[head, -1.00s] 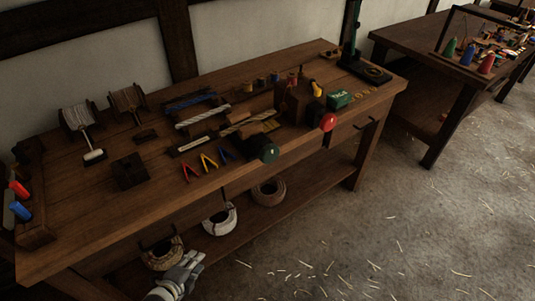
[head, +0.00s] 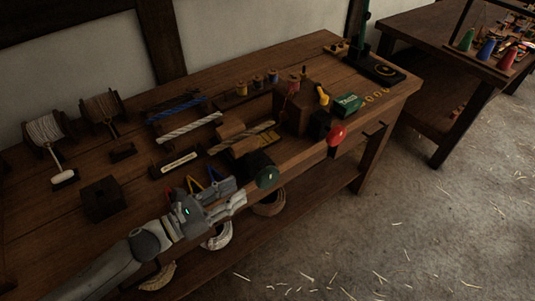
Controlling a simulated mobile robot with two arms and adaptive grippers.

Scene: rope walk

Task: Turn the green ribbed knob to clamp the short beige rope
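The green ribbed knob (head: 267,177) sticks out at the front edge of the workbench, below a wooden clamp block. A short beige rope (head: 222,147) lies slantwise at the wooden block (head: 233,131) behind the knob; part of it is hidden by the block. My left gripper (head: 242,190) reaches in from the lower left, just left of the green knob. Its fingers look apart with nothing between them, and I see no clear contact with the knob. My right gripper is not in view.
A red knob (head: 336,136) sits farther right on the bench front. White rope (head: 190,128) and blue rope (head: 180,109) lie behind. A green box (head: 347,104) stands at the right. Colored clips are partly hidden behind my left gripper.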

